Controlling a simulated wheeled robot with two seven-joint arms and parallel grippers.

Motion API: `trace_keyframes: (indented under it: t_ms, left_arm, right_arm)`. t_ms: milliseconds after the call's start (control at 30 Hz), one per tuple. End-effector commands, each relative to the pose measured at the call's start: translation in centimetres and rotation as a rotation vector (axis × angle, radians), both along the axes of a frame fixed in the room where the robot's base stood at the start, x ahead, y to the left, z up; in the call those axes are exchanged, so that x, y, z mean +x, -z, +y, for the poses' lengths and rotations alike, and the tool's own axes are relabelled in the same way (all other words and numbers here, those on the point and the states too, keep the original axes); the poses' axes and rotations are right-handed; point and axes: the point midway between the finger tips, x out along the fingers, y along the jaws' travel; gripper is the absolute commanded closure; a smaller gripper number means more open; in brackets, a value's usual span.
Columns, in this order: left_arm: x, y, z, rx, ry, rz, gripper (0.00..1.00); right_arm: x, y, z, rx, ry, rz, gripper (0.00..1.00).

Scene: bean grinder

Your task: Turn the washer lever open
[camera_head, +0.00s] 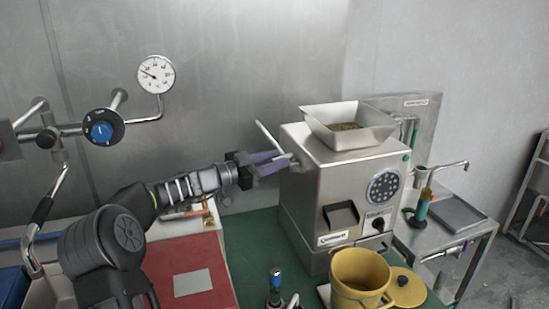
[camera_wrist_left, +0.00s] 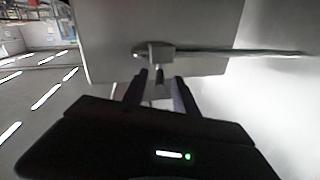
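A thin pale lever (camera_head: 268,138) stands out from the left side of the steel machine (camera_head: 318,195), tilted up and to the left. In the left wrist view the lever (camera_wrist_left: 230,53) is a long rod running right from a small block (camera_wrist_left: 160,55) at the machine's wall. My left gripper (camera_head: 284,163) reaches in from the left at the lever's base. Its two dark fingers (camera_wrist_left: 160,82) are apart, one on each side of a short stub below the block. I cannot tell whether they touch it. My right gripper is not in view.
A hopper (camera_head: 348,125) with beans tops the machine. A yellow pot (camera_head: 360,278) stands in front of it on the green surface (camera_head: 250,245). A red mat (camera_head: 165,265) lies to the left. A gauge (camera_head: 156,74) and blue-centred knob (camera_head: 101,128) are on the wall side.

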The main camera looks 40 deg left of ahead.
Motion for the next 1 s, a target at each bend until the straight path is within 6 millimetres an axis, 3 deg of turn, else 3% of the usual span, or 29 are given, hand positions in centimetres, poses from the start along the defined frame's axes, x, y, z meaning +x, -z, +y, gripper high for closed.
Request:
trace_keyframes:
  t_ms: [133,533,1000]
  left_arm:
    - [-0.02,0.02,0.01,0.001,0.000,0.000,0.67]
    - [-0.04,0.00,0.01,0.001,0.000,0.000,0.99]
    - [-0.04,-0.02,0.01,0.001,0.000,0.000,1.00]
  right_arm:
    - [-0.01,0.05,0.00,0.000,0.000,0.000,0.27]
    - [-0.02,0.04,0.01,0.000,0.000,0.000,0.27]
    - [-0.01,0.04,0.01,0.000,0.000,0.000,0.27]
